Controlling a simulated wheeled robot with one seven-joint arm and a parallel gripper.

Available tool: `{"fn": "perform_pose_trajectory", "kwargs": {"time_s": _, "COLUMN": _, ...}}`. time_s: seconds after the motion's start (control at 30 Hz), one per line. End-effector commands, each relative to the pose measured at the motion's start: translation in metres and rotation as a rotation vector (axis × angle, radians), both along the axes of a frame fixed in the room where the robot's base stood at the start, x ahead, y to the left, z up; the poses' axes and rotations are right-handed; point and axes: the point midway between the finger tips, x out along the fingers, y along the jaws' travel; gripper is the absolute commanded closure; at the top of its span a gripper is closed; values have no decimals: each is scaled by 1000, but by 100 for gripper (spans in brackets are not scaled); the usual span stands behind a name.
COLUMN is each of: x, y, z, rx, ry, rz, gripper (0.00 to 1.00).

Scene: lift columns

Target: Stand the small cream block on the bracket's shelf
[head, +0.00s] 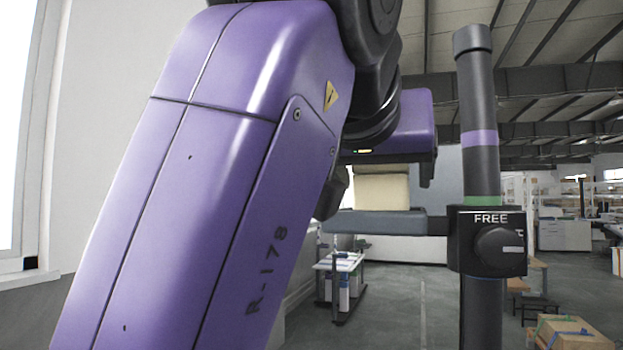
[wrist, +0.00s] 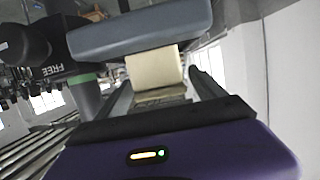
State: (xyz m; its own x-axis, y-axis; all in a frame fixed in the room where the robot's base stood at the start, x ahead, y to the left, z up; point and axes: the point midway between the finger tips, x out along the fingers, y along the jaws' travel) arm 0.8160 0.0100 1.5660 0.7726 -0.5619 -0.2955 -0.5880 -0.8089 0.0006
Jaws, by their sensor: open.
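The cream block (head: 381,191) is upright on the flat grey shelf (head: 385,223) of the bracket, its lower edge meeting the shelf's top in the head view. In the wrist view the cream block (wrist: 154,67) lies against the grey shelf (wrist: 140,32), which shows upside down. My gripper (head: 384,176) is open around the block from above. In the wrist view my gripper's fingers (wrist: 163,84) stand on both sides of the block, with a visible gap at the right one. The block's top is partly hidden by my gripper in the head view.
The bracket's black clamp (head: 487,240), marked FREE, with a round knob, sits on a dark upright column (head: 478,120) right of the shelf. My purple arm fills the left of the head view. A white table (head: 340,262) and a cardboard box (head: 565,335) are farther back.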

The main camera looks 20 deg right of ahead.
Motion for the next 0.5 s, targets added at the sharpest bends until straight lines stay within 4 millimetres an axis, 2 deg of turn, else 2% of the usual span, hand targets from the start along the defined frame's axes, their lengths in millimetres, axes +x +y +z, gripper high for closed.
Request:
{"fn": "perform_pose_trajectory", "kwargs": {"time_s": 0.03, "x": -8, "y": 7, "z": 7, "rx": -1, "ry": -3, "rz": 3, "gripper": 21}}
{"fn": "perform_pose_trajectory", "kwargs": {"time_s": 0.3, "x": -48, "y": 36, "z": 21, "rx": 0, "ry": -2, "rz": 3, "gripper": 21}}
{"fn": "perform_pose_trajectory", "kwargs": {"time_s": 0.5, "x": -63, "y": 46, "z": 25, "rx": 0, "ry": -1, "rz": 1, "gripper": 21}}
